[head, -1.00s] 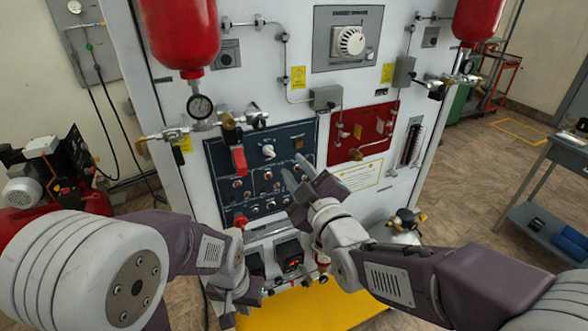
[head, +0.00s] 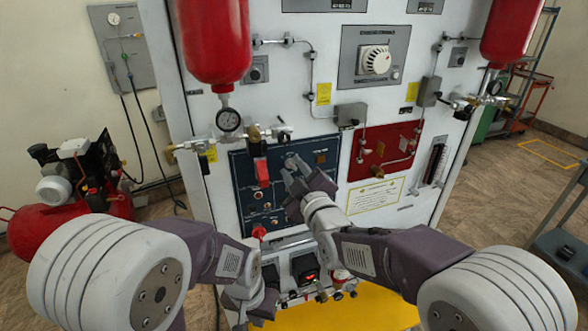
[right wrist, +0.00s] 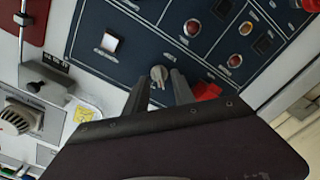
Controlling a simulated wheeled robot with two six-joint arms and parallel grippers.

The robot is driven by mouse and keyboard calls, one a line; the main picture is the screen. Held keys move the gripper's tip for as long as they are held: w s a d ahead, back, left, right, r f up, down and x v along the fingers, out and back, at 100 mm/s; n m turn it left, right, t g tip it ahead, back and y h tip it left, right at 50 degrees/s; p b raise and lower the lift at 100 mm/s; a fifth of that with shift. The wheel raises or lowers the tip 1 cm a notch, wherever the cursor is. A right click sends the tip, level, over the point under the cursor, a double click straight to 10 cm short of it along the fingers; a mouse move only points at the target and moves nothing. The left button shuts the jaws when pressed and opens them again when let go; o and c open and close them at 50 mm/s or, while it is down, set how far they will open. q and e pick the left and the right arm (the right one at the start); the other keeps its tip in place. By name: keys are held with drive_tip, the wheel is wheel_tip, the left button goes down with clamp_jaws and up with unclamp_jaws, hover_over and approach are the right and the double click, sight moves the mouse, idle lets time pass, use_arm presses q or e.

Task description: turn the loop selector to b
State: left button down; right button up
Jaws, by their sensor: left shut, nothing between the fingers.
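The loop selector appears to be the pale grey knob (right wrist: 158,74) on the dark blue panel (head: 240,175); its lettering is too small to read. In the right wrist view it shows between and just beyond the fingertips, with its pointer end toward the gripper. My right gripper (head: 293,170) is open, its fingers (right wrist: 160,82) on either side of the knob's near end; I cannot tell whether they touch it. In the head view the fingers mostly cover the knob. My left gripper (head: 252,306) is shut and empty, low in front of the cabinet.
A red lever (head: 261,172) sits left of the right gripper on the blue panel. A lit white square (right wrist: 110,41) and several round buttons surround the knob. A red panel (head: 388,150) is to the right. A red cylinder (head: 212,45) hangs at upper left.

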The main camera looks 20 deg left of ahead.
clamp_jaws()
drive_tip(key=m+b, duration=0.2)
drive_tip(key=shift+f+m, duration=0.15)
drive_tip(key=shift+m, duration=0.15)
drive_tip(key=m+b, duration=0.3)
drive_tip(key=m, duration=0.1)
drive_tip(key=shift+d+m+b, duration=0.15)
drive_tip(key=shift+m+b, duration=0.15)
drive_tip(key=shift+b, duration=0.1)
drive_tip(key=m+b, duration=0.4)
drive_tip(key=m, duration=0.2)
drive_tip(key=shift+w+d+b, duration=0.1)
drive_tip(key=shift+w+b, duration=0.05)
drive_tip(key=shift+b, duration=0.2)
drive_tip(key=shift+m+b, duration=1.65)
drive_tip(key=shift+m, duration=0.65)
